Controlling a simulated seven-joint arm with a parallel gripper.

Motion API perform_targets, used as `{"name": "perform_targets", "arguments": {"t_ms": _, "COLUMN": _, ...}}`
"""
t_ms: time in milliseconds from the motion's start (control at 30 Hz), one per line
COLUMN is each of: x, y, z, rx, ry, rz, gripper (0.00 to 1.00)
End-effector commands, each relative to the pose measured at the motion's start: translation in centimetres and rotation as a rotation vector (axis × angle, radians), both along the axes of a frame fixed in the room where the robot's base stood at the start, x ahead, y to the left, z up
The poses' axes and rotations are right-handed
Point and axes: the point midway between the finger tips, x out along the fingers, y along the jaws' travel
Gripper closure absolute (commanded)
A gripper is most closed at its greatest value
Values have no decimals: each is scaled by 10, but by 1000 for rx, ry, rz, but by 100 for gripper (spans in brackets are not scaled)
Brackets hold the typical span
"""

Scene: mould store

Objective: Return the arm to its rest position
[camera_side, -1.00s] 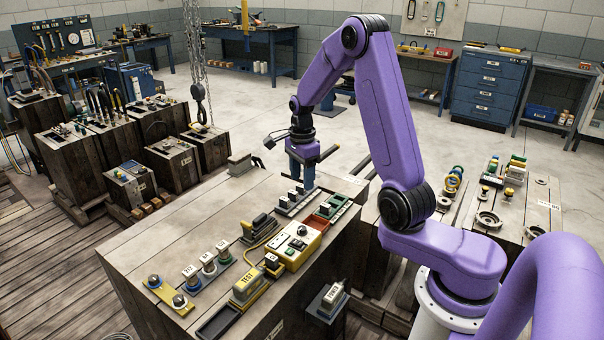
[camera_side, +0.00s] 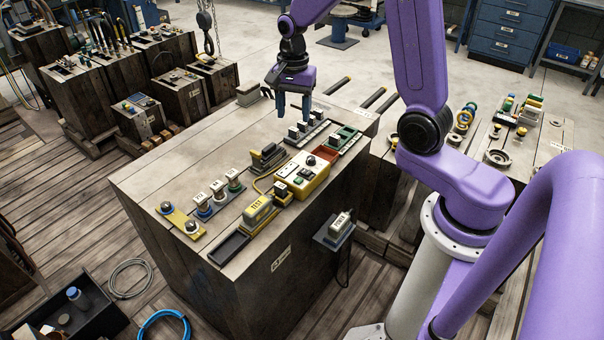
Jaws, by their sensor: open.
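My gripper (camera_side: 293,108) hangs below the purple arm, at the far end of the wooden bench (camera_side: 190,170). Its two dark blue fingers point down, apart, with nothing visible between them. I cannot tell the exact height of the tips above the bench. The upper part of the arm is cut off by the top edge of the picture.
The bench holds a yellow control box (camera_side: 302,176), a yellow TEST block (camera_side: 258,213), a black tray (camera_side: 230,247), a red bin (camera_side: 327,155) and a green bin (camera_side: 346,137). Wooden blocks (camera_side: 85,108) stand left. The bench's left top is mostly clear.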

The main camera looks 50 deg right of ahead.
Motion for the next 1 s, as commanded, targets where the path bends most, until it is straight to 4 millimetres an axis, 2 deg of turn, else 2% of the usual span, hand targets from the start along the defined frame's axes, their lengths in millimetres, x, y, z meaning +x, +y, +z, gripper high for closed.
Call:
{"name": "perform_targets", "arguments": {"t_ms": 200, "x": -27, "y": 41, "z": 13, "rx": -1, "ry": -6, "rz": 372, "gripper": 45}}
{"name": "perform_targets", "arguments": {"t_ms": 500, "x": -79, "y": 82, "z": 26, "rx": -4, "ry": -13, "rz": 877, "gripper": 45}}
{"name": "perform_targets", "arguments": {"t_ms": 800, "x": -145, "y": 105, "z": 34, "rx": -5, "ry": -19, "rz": 1381, "gripper": 45}}
{"name": "perform_targets", "arguments": {"t_ms": 1000, "x": -192, "y": 110, "z": 38, "rx": -6, "ry": -25, "rz": 1717, "gripper": 45}}
